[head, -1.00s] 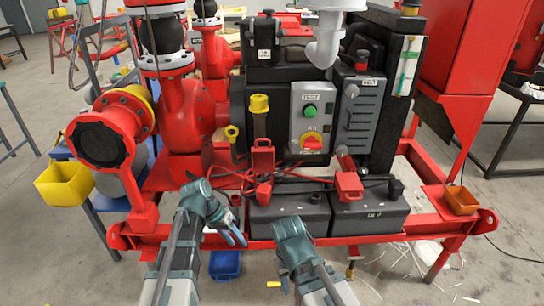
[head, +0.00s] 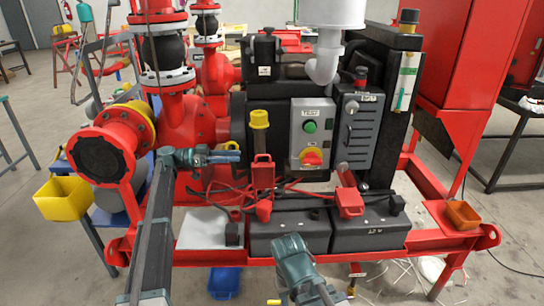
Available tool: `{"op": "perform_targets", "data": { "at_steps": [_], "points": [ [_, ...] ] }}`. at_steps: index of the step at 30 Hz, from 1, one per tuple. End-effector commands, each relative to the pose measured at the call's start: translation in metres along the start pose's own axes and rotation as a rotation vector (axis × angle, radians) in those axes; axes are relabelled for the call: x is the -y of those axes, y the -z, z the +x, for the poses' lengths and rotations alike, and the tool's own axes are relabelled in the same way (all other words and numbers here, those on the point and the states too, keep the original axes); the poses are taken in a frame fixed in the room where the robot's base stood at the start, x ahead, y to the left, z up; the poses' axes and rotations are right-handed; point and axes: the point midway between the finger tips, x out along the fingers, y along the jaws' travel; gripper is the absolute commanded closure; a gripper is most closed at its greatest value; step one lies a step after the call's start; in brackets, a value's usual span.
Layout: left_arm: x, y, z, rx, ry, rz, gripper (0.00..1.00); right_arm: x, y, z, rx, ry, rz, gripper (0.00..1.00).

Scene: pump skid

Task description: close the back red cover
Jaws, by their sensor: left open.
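Red covers sit on the black batteries. The rear one (head: 262,171) stands up like a raised flap behind the left battery (head: 290,230). A lower red piece (head: 264,210) is just in front of it. Another red cover (head: 349,202) sits tilted on the right battery (head: 368,232). My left gripper (head: 234,152) is open and empty, pointing right, to the upper left of the rear cover and apart from it in the picture. My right gripper (head: 325,294) is low at the bottom edge, in front of the batteries; its jaws are not clear.
Red cables (head: 215,188) run left of the rear cover. A yellow-capped fitting (head: 259,120) stands above it, close to my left gripper. The grey control box (head: 312,133) is behind the batteries. A red frame rail (head: 440,243) runs along the front.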

Motion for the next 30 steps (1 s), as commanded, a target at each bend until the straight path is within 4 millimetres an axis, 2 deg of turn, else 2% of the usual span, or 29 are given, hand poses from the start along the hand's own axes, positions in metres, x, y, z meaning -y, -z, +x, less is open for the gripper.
{"op": "perform_targets", "data": {
  "at_steps": [5, 15, 21, 30],
  "points": [
    [-0.001, -0.001, 0.016, 0.002, -0.001, -0.002, 0.56, 0.0, 0.0, 0.0, 0.0, 0.0, 0.0, 0.56],
    [-0.002, -0.001, 0.084, 0.003, -0.002, -0.003, 0.56, 0.0, 0.0, 0.0, 0.0, 0.0, 0.0, 0.56],
    [-0.001, -0.001, 0.116, 0.003, 0.0, -0.004, 0.56, 0.0, 0.0, 0.0, 0.0, 0.0, 0.0, 0.56],
    [0.0, -0.001, 0.137, 0.003, 0.001, -0.004, 0.56, 0.0, 0.0, 0.0, 0.0, 0.0, 0.0, 0.56]
  ]
}}
